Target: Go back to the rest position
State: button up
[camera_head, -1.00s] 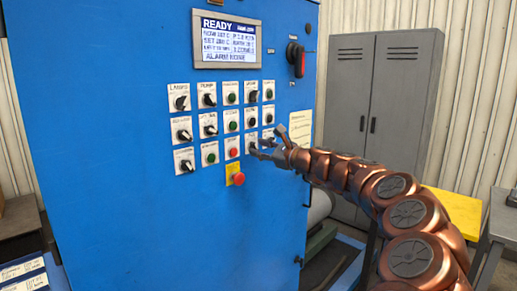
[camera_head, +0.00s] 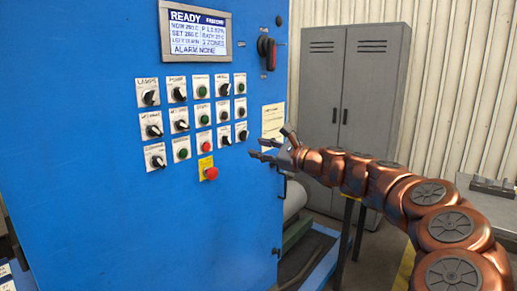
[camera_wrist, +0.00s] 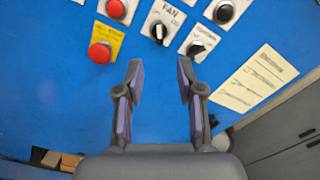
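My gripper (camera_head: 262,151) is in front of the right part of a blue control cabinet (camera_head: 90,215). It stands apart from the panel face. In the wrist view my gripper (camera_wrist: 160,82) has its two fingers spread with nothing between them. Beyond the fingertips are a black FAN knob (camera_wrist: 159,32), another black knob (camera_wrist: 197,48) and a red button on a yellow plate (camera_wrist: 100,52). My copper-coloured arm reaches in from the right of the head view.
The cabinet carries a screen reading READY (camera_head: 195,32) and rows of knobs and buttons. A red-handled switch (camera_head: 267,48) sits at upper right. A grey locker (camera_head: 350,100) stands behind. A grey table (camera_head: 490,200) is at the right.

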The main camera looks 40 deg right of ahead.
dwell(0.4)
jog(key=a+f+n+g+y, duration=0.1)
jog(key=a+n+g+y, duration=0.3)
jog(key=a, duration=0.6)
jog(key=a+f+n+g+y, duration=0.15)
jog(key=a+n, duration=0.35)
jog(key=a, duration=0.5)
jog(key=s+a+f+n+g, duration=0.2)
jog(key=s+a+f+n, duration=0.15)
jog(key=a, duration=0.25)
jog(key=s+a+f+n+g, duration=0.3)
jog(key=s+a, duration=0.1)
jog(key=a, duration=0.3)
jog(key=s+a+f+n+g+h, duration=0.2)
jog(key=s+a+f+n+g, duration=0.15)
jog(key=s+f, duration=0.35)
jog(key=s+a+f+n+g+h, duration=0.25)
jog(key=s+f+n, duration=0.2)
jog(key=s, duration=0.35)
jog(key=s+d+f+n+g+h, duration=0.1)
jog(key=s+d+f+n+h, duration=0.1)
jog(key=s, duration=0.5)
jog(key=s+d+f+n+g+h, duration=0.1)
jog(key=s+d+f+g+h, duration=0.1)
jog(key=s+d+f, duration=0.3)
jog(key=shift+s+d+f+n+h, duration=0.15)
jog(key=shift+s+d+n+h, duration=0.2)
jog(key=shift+s+d+h, duration=0.45)
